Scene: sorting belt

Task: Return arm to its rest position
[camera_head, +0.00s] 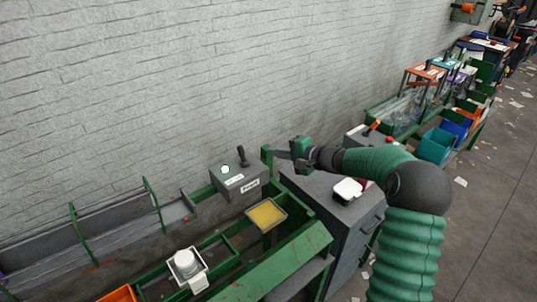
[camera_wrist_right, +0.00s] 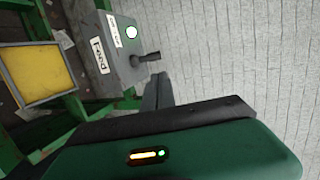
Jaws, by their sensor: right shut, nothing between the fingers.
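My right arm comes in from the lower right in green sleeves and bends at a dark elbow. My right gripper (camera_head: 280,154) is above the belt's far side, just right of a grey control box (camera_head: 240,180). Its dark fingers are together and hold nothing. In the right wrist view the fingers (camera_wrist_right: 163,88) point towards the wall, beside the control box (camera_wrist_right: 108,50) with its lit button and black lever. I cannot tell whether they touch the box. My left gripper is not in view.
A yellow tray (camera_head: 266,215) and a white device (camera_head: 187,265) sit on the green frame. A grey cabinet (camera_head: 335,215) stands under my right forearm with a white and red item (camera_head: 348,190) on top. A brick wall (camera_head: 150,90) closes the back. Bins stand further right.

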